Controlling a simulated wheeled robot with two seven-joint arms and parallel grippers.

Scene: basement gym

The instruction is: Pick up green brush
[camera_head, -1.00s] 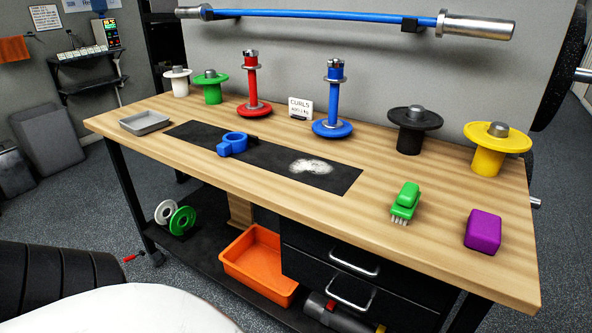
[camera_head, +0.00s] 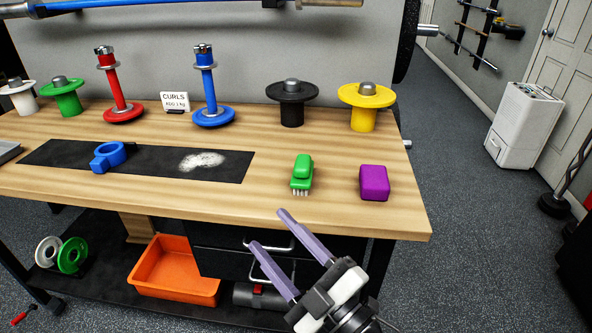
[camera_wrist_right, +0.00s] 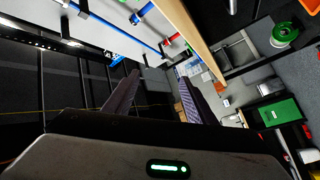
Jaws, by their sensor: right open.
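The green brush (camera_head: 302,172) lies on the wooden bench top (camera_head: 330,212), right of the middle and near the front edge. Its pale bristles point down at its front end. My right gripper (camera_head: 270,228) is open and empty. In the head view it shows below and in front of the brush, by the bench's front edge, apart from the brush. Its two purple-grey fingers also show in the right wrist view (camera_wrist_right: 150,85), with nothing between them. The brush cannot be made out in the wrist view. My left gripper is not in view.
A purple block (camera_head: 374,183) sits right of the brush. Black (camera_head: 291,103) and yellow (camera_head: 366,106) flanged stands are behind it. A dark mat (camera_head: 60,156) with a blue clamp collar (camera_head: 108,157) and white powder lies to the left. Drawer handles (camera_head: 268,242) stick out below the top.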

